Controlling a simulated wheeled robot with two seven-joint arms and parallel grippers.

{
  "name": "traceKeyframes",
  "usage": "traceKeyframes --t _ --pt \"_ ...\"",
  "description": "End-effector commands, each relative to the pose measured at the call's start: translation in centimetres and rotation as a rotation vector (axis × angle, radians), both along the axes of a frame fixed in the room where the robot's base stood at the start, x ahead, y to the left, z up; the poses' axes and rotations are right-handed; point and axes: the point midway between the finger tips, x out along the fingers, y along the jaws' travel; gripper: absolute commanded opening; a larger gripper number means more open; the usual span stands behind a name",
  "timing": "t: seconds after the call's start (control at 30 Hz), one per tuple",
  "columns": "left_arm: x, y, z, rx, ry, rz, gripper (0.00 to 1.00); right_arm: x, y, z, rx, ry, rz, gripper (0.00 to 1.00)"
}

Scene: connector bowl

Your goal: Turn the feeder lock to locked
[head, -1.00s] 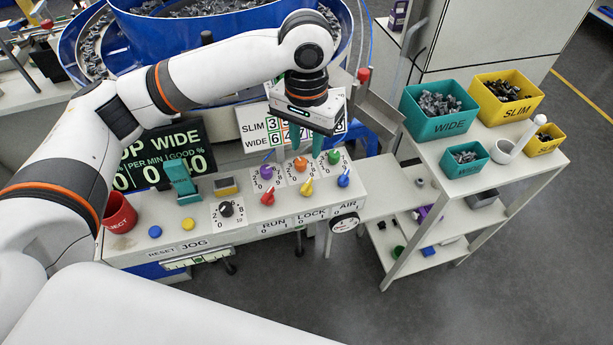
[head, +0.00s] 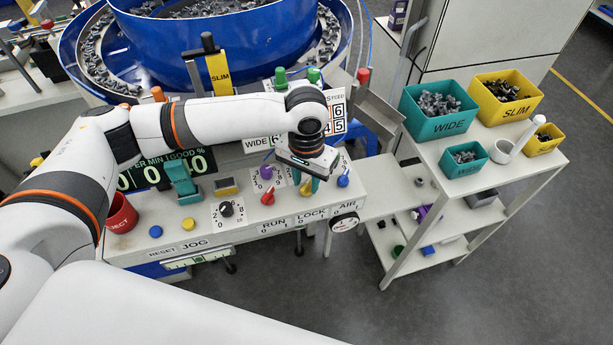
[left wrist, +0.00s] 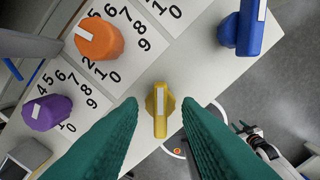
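The feeder lock is a yellow knob (left wrist: 160,108) above the LOCK label (head: 311,217) on the white panel. In the left wrist view its narrow handle and white stripe run nearly upright in the picture. My left gripper (left wrist: 161,112) is open, with its two teal fingers on either side of the knob and a gap visible on both sides. In the head view my left gripper (head: 308,184) is low over the panel at the lock and mostly hides the knob. My right gripper is not in view.
A red knob (head: 268,197) is left of the lock and a blue knob (head: 343,181) right of it. Purple (left wrist: 48,112) and orange (left wrist: 98,39) dials sit behind. A shelf cart with teal (head: 436,124) and yellow bins (head: 508,112) stands right.

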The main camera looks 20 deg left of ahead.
Motion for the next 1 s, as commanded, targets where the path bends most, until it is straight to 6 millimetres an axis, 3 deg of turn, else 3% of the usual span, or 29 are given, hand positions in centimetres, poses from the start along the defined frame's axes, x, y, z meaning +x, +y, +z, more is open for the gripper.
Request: traceKeyframes --t 0.07,0.23,0.63,1.0 --pt "0.0 0.0 0.0 0.000 0.000 0.000 0.28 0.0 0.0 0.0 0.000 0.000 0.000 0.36" --pt "0.0 0.0 0.0 0.000 0.000 0.000 0.00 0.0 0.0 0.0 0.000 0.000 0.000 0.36" --pt "0.0 0.0 0.4 -0.001 0.000 -0.041 0.00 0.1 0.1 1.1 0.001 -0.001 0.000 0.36" --pt "0.0 -0.1 0.8 -0.002 0.003 -0.295 0.00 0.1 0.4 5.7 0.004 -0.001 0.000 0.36"
